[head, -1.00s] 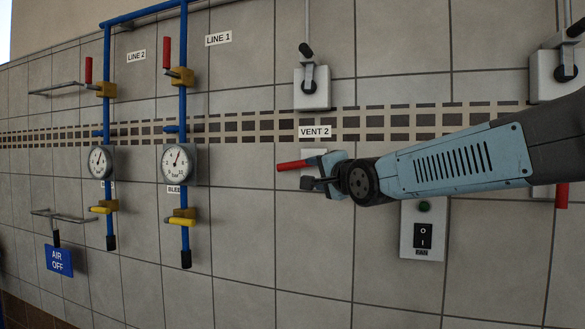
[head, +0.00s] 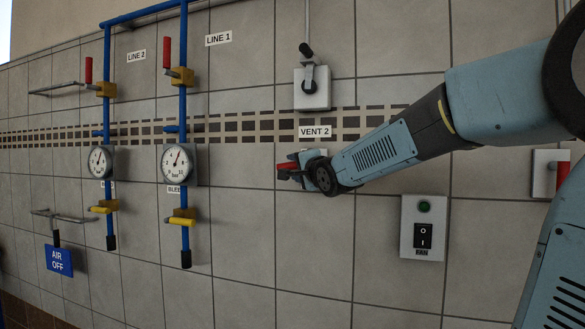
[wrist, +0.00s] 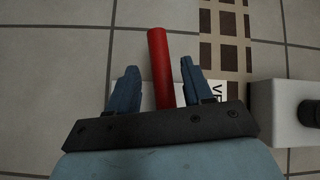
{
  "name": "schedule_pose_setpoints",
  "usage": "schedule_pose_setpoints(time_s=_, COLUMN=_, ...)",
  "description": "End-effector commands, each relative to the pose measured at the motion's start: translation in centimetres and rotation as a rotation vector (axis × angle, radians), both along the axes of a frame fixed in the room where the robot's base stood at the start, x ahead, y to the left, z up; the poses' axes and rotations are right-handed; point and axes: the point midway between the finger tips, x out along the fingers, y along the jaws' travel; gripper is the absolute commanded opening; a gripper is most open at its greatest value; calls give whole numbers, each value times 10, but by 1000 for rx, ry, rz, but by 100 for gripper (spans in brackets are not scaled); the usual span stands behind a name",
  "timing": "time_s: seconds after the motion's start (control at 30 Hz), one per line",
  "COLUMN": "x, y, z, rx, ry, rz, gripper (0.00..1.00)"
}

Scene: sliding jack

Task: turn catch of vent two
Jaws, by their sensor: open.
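The catch of vent two is a red handle (head: 287,165) on a white plate on the tiled wall, just below the VENT 2 label (head: 314,132). The handle also shows in the wrist view (wrist: 160,62), where it stands between my two fingers and extends past their tips. My gripper (head: 284,172) is at the handle, and in the wrist view (wrist: 157,72) its fingers are apart, with a gap on each side of the red bar. The handle's base is hidden behind my gripper.
A white box (head: 312,88) with a dark knob is above the label. A fan switch (head: 422,228) is at lower right. Blue pipes (head: 183,100) with gauges (head: 177,164) and valve handles are to the left. The wall below my gripper is bare.

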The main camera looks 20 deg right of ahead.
Motion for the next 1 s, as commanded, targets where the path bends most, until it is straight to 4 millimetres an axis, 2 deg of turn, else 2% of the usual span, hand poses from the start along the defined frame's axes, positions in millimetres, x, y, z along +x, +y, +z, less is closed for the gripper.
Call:
schedule_pose_setpoints(time_s=0.1, x=13, y=1, z=0, rx=-2, ry=1, rz=0, gripper=51)
schedule_pose_setpoints(time_s=0.3, x=25, y=3, z=1, rx=0, ry=0, rz=0, gripper=51)
schedule_pose_setpoints(time_s=0.67, x=27, y=5, z=0, rx=0, ry=0, rz=1, gripper=50)
schedule_pose_setpoints(time_s=1.0, x=27, y=4, z=0, rx=0, ry=0, rz=1, gripper=17)
